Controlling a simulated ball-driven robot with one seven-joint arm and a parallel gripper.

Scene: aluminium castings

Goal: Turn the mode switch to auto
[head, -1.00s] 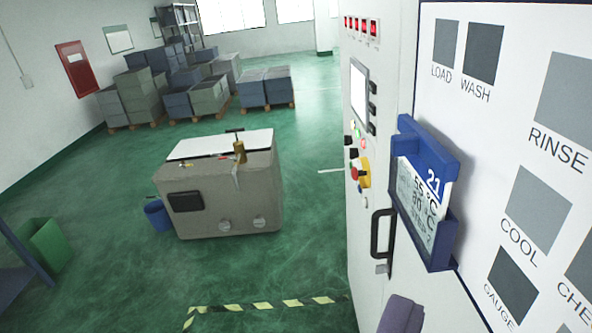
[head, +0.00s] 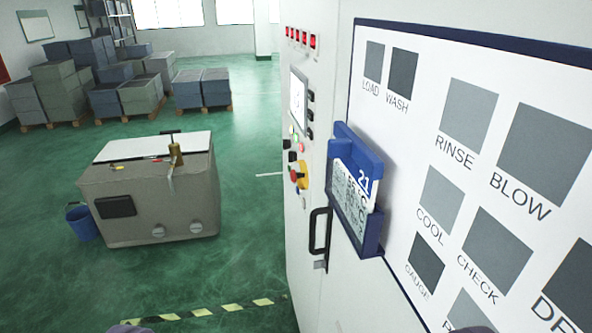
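The control panel (head: 297,120) is on the narrow face of a tall white cabinet, seen at a steep slant in the middle of the head view. It has a lit screen (head: 298,98), several black knobs or switches (head: 310,115) at its right, and small coloured buttons. A red knob on a yellow base (head: 298,175) sits below them. I cannot tell which control is the mode switch, nor its setting. My gripper is not clearly in view; only small purple-grey shapes show at the bottom edge.
A black handle (head: 319,232) and a blue holder with a card (head: 355,190) stick out from the cabinet. A process board (head: 470,180) fills the right. A grey bench (head: 150,195) and blue bucket (head: 82,222) stand left. Open green floor lies between bench and cabinet.

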